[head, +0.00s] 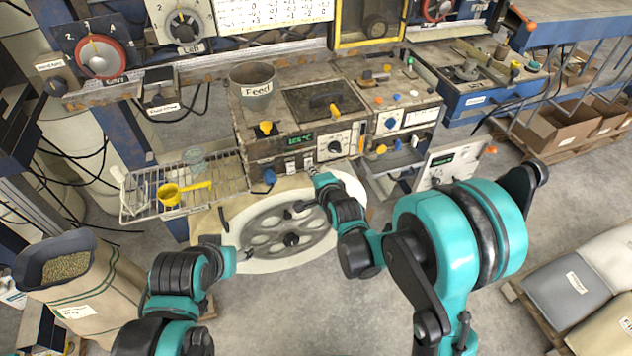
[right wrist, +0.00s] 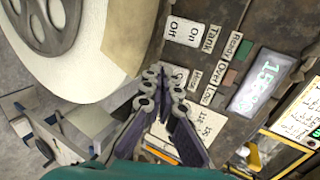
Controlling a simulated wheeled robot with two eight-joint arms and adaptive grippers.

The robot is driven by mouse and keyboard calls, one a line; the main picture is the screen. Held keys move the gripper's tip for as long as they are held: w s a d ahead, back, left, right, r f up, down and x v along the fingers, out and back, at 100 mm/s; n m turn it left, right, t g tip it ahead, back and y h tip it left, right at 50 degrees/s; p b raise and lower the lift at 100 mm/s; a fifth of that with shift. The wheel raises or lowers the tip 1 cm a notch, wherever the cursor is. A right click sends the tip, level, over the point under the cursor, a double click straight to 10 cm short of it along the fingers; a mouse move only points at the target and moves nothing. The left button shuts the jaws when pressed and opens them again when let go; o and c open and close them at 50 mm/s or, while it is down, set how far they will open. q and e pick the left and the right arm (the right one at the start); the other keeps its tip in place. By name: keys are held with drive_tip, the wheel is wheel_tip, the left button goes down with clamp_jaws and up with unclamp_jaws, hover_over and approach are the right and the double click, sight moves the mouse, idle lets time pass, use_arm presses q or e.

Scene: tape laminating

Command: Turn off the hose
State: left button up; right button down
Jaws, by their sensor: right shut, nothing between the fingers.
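The control panel with small switches is on the front of the machine (head: 280,145). In the right wrist view a label that appears to read "Hose" (right wrist: 195,79) sits beside a partly hidden white plate. "Tank" (right wrist: 213,38) and a white On/Off plate (right wrist: 187,32) are further up. My right gripper (right wrist: 162,78) is shut and empty, its fingertips close over the panel by the Hose label. The switch there is hidden by the fingers, and contact cannot be told. In the head view my right gripper (head: 313,174) is at the panel's lower edge.
The round tray (head: 245,258) with dark spokes lies below the panel. A wire rack (head: 205,200) with a yellow scoop (head: 170,194) is to the left. A sack of beans (head: 95,290) stands at lower left. A lit green display (right wrist: 258,85) is beside the labels.

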drive_tip(key=shift+w, duration=0.15)
drive_tip(key=shift+w+a+f+b, duration=0.1)
drive_tip(key=shift+w+f+b, duration=0.1)
drive_tip(key=shift+w+b, duration=0.15)
drive_tip(key=shift+r, duration=0.1)
drive_tip(key=shift+r+p, duration=0.55)
drive_tip(key=shift+r, duration=0.2)
drive_tip(key=shift+s, duration=0.1)
